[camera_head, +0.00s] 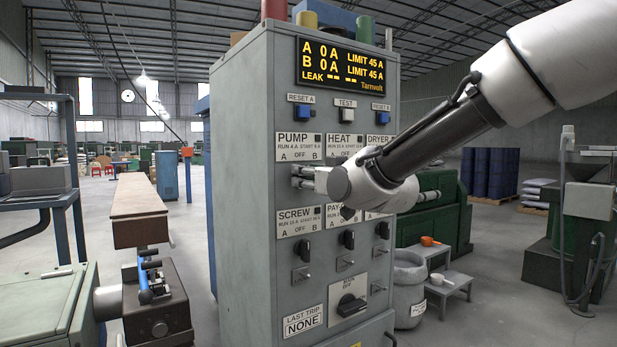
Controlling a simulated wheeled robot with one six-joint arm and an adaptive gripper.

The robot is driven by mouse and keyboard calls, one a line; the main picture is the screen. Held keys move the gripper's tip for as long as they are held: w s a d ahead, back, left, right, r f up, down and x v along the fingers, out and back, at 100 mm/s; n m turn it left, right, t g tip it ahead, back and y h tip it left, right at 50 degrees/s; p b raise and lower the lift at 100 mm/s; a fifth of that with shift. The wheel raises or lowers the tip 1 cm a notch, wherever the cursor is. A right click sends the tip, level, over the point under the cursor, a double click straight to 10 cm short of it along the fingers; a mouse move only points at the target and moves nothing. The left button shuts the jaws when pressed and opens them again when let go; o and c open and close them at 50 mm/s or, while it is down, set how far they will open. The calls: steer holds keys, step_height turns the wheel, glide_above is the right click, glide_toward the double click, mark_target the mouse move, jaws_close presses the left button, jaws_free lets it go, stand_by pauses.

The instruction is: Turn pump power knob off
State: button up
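The grey control cabinet (240,200) stands in the middle, its display reading A 0 A and B 0 A. The PUMP label (298,147), with positions A, OFF and B, is at the upper left of its panel. The pump knob's place below this label is covered by my gripper (300,177), so the knob and its setting cannot be made out. The fingers reach left from the wrist and lie close to the panel there. Whether they touch or hold the knob is unclear.
The HEAT (344,142) and DRYER labels are to the right, their knobs hidden by my arm. The SCREW knob (303,249) and PAY-OFF knob (348,240) are below, above the MAIN switch (350,305). A bench machine (155,300) stands left of the cabinet.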

steer(key=v, duration=1.2)
steer(key=s+d+f+g+h, duration=0.2)
steer(key=s+f+g, duration=0.2)
steer(key=f, duration=0.4)
steer(key=s+d+f+g+h, duration=0.2)
steer(key=s+d+f+g, duration=0.15)
steer(key=f, duration=0.35)
steer(key=s+d+f+m+g+h, duration=0.1)
steer(key=s+d, duration=0.3)
steer(key=d, duration=0.4)
steer(key=s+d+f+m+g+h, duration=0.1)
steer(key=s+d+m+h, duration=0.2)
steer(key=s+d, duration=0.2)
steer(key=s+d+f+m+g+h, duration=0.1)
steer(key=s+d, duration=0.3)
steer(key=d, duration=0.7)
steer(key=shift+s+d+m+h, duration=0.2)
steer(key=shift+d+m+h, duration=0.25)
steer(key=shift+m, duration=0.45)
